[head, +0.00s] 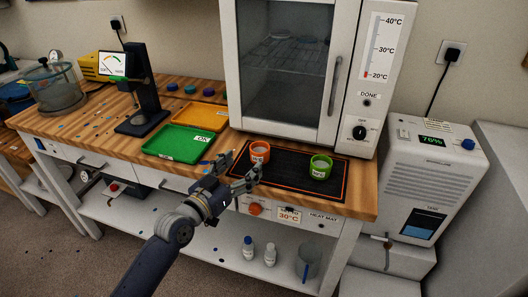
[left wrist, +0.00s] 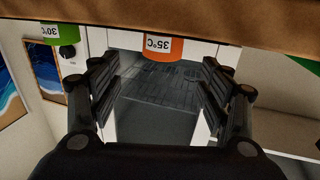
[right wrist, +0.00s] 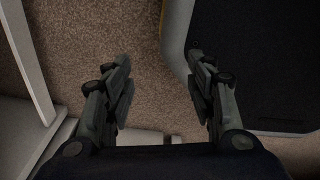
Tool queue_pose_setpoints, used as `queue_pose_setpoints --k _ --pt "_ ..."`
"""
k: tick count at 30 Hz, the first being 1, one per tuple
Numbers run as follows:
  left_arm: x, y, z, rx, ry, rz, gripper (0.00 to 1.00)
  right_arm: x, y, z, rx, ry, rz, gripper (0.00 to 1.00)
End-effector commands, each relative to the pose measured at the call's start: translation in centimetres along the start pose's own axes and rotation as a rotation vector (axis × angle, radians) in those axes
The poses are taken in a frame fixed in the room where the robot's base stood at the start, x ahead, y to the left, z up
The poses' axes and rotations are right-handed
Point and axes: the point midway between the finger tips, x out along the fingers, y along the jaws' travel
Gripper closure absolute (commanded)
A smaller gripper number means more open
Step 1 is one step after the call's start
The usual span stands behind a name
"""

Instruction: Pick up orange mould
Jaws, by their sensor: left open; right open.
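The orange mould (head: 260,151) is a small cup with a white label, standing on the left part of the black heat mat (head: 287,182). My left gripper (head: 237,166) is open just in front of it, with its fingers spread. In the left wrist view the orange mould (left wrist: 163,48) reads 35°C and shows between the two open fingers (left wrist: 161,92), beyond their tips and apart from them. A green mould (head: 320,167) stands further right on the mat; it also shows in the left wrist view (left wrist: 60,37), labelled 30°C. My right gripper (right wrist: 160,82) is open and empty above the floor.
A green tray (head: 178,142) and a yellow tray (head: 201,116) lie left of the mat. A black stand with a gauge (head: 143,90) is behind them. A glass-doored oven (head: 285,65) rises behind the mat. Bottles (head: 248,247) stand on the lower shelf.

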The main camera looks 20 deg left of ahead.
Motion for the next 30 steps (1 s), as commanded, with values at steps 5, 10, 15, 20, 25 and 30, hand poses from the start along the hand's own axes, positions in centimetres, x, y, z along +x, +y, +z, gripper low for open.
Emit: queue_pose_setpoints --k 5,10,15,20,25,30 --pt "2.7 0.0 -0.2 -0.003 0.002 0.0 0.29 -0.3 -0.8 0.6 0.0 -0.009 -0.01 0.49" --pt "4.5 0.0 -0.1 -0.001 0.001 0.001 0.29 -0.4 -1.9 1.5 0.0 -0.023 -0.022 0.49" --pt "5.4 0.0 -0.1 -0.001 0.001 0.001 0.29 -0.5 -1.7 1.3 -0.001 -0.021 -0.02 0.49" --pt "7.4 -0.2 -0.1 -0.002 0.0 0.0 0.29 -0.8 -1.2 0.9 -0.001 -0.015 -0.015 0.49" --pt "9.4 -0.3 0.0 -0.001 0.0 0.0 0.29 -0.8 -0.7 0.8 0.0 -0.013 -0.009 0.49" --pt "10.1 -0.3 0.1 -0.002 0.0 0.0 0.29 -0.8 -0.4 0.7 0.001 -0.011 -0.005 0.49"
